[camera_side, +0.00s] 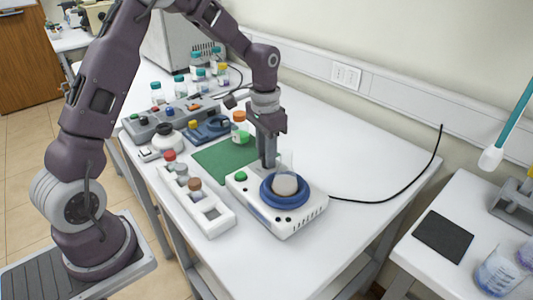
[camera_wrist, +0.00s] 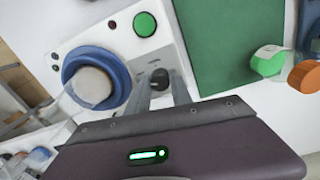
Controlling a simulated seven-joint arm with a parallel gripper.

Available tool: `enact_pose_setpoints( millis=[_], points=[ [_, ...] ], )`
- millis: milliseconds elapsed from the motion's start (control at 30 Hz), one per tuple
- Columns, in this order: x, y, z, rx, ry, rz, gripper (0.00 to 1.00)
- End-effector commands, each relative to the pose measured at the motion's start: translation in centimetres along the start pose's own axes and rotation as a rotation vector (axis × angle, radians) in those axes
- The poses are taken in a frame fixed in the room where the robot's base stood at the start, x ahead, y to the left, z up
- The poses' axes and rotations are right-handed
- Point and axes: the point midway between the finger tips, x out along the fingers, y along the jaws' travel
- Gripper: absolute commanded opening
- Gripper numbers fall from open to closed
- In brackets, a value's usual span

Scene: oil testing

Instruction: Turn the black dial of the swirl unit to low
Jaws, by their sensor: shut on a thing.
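The swirl unit (camera_side: 284,227) is a white box with a blue ring platform (camera_side: 272,200) that bears a glass flask (camera_side: 286,182) with pale contents. Its black dial (camera_wrist: 160,77) shows in the wrist view, between my fingertips. In the wrist view my gripper (camera_wrist: 161,86) is shut on the black dial, one finger on each side. The dial's marks cannot be read, and the dial is hidden in the side view. A green button (camera_wrist: 145,24) sits on the same panel.
A green mat (camera_side: 215,160) lies behind the unit, with an orange-capped bottle (camera_side: 240,130) at its far side. A white rack (camera_side: 210,214) with capped vials stands left of the unit. A black cable (camera_side: 400,186) runs right.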

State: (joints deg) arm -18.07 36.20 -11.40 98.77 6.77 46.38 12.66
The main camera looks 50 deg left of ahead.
Motion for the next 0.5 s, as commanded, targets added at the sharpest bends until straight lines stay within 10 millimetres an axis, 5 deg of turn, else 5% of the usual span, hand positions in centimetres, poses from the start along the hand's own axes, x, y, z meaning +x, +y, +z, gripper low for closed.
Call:
enact_pose_setpoints(
  millis=[500],
  points=[
    [-0.12, -0.06, -0.08, 0.172, -0.003, -0.001, 0.0]
  ],
)
